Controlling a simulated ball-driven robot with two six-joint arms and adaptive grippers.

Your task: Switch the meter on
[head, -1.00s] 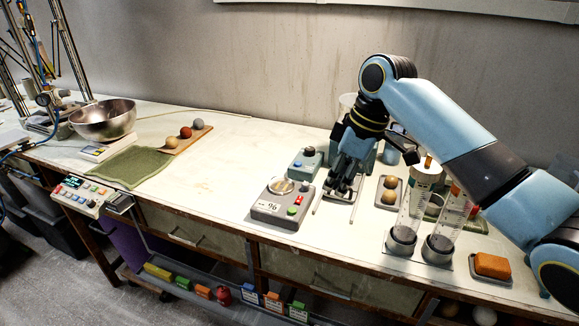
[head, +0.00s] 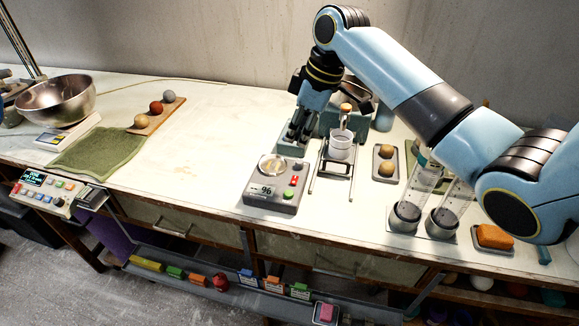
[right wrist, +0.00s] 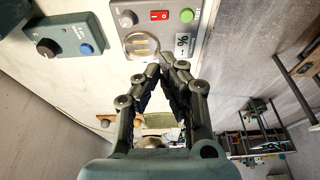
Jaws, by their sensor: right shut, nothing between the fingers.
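The meter (head: 268,198) is a grey box at the front edge of the bench, with a round metal dish on top. It has a red rocker switch (head: 294,180), a green button (head: 288,194) and a pale display. In the right wrist view the meter (right wrist: 130,38) is at the top, with the red switch (right wrist: 159,16) and green button (right wrist: 187,15) visible; the display shows dashes and a percent sign. My left gripper is out of view.
The teal box (right wrist: 66,36) with a dark knob and blue button is beside the meter. A stand with a white crucible (head: 340,150) is right of the gripper. Glass cylinders (head: 407,212) stand further right.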

